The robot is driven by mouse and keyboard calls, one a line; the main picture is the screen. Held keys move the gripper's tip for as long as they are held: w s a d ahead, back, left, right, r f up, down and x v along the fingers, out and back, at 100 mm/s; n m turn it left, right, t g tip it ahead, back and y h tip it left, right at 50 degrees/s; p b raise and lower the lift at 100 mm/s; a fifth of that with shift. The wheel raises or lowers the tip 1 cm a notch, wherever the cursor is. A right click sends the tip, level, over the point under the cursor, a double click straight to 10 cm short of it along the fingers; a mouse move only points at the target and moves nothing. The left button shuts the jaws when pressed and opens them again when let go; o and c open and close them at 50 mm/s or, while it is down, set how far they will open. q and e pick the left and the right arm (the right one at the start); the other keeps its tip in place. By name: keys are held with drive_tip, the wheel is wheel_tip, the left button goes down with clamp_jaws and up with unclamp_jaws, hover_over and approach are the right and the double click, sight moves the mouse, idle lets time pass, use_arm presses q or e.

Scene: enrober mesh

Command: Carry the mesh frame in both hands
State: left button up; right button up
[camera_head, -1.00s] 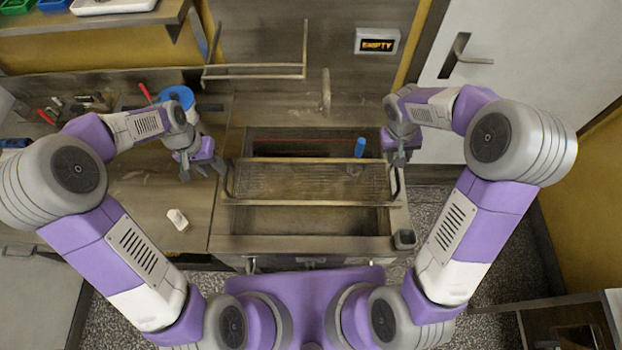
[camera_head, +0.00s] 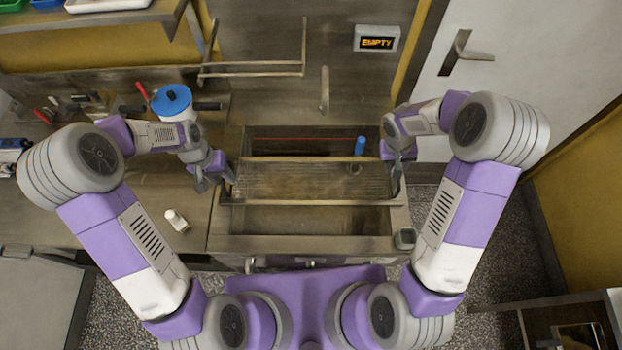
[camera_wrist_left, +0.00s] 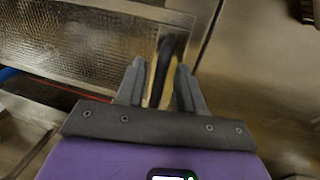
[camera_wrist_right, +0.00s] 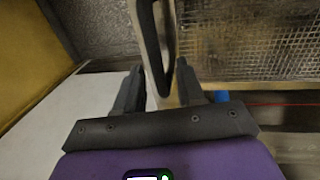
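The mesh frame (camera_head: 315,181) lies level across the open trough of the machine, with a dark handle at each end. My left gripper (camera_head: 229,180) is at its left end. In the left wrist view the fingers (camera_wrist_left: 160,82) stand apart on both sides of the dark left handle (camera_wrist_left: 168,55). My right gripper (camera_head: 399,168) is at the right end. In the right wrist view its fingers (camera_wrist_right: 162,85) stand apart with the right handle (camera_wrist_right: 153,45) between them. The mesh (camera_wrist_right: 265,45) also shows in that view.
A blue cylinder (camera_head: 360,146) stands in the trough behind the frame. A white bottle (camera_head: 176,220) and a blue-topped container (camera_head: 172,100) are on the left counter.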

use_arm(q)
drive_tip(key=shift+d+f, duration=0.1)
drive_tip(key=shift+f, duration=0.45)
use_arm(e)
drive_tip(key=shift+d+f, duration=0.1)
drive_tip(key=shift+f, duration=0.45)
use_arm(q)
clamp_jaws()
use_arm(e)
clamp_jaws()
drive_tip(key=shift+r, duration=0.1)
